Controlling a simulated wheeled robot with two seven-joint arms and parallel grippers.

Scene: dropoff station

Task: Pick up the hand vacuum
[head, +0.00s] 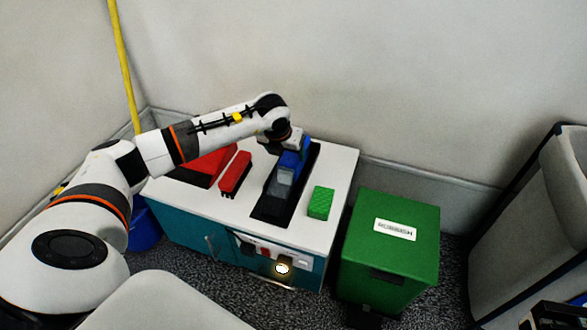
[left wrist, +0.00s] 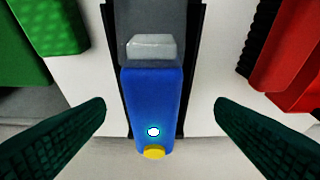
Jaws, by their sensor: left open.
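The hand vacuum (head: 290,160) has a blue body and a grey part and lies in a long dark tray (head: 267,210) on the cabinet top. In the left wrist view, the blue hand vacuum (left wrist: 152,98) is in the middle, with a yellow tip and a small white light. My left gripper (left wrist: 161,103) is open, with one dark green finger on each side of the vacuum and a gap on both sides. In the head view my left gripper (head: 288,147) is just over the vacuum's far end and partly hides it. My right gripper does not show clearly.
A red brush (head: 235,174) and red dustpan (head: 210,162) lie left of the tray. A green block (head: 320,203) lies to its right. The white-topped cabinet (head: 210,205) stands by the wall, with a green box (head: 390,255) to its right and a yellow pole (head: 124,65) behind.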

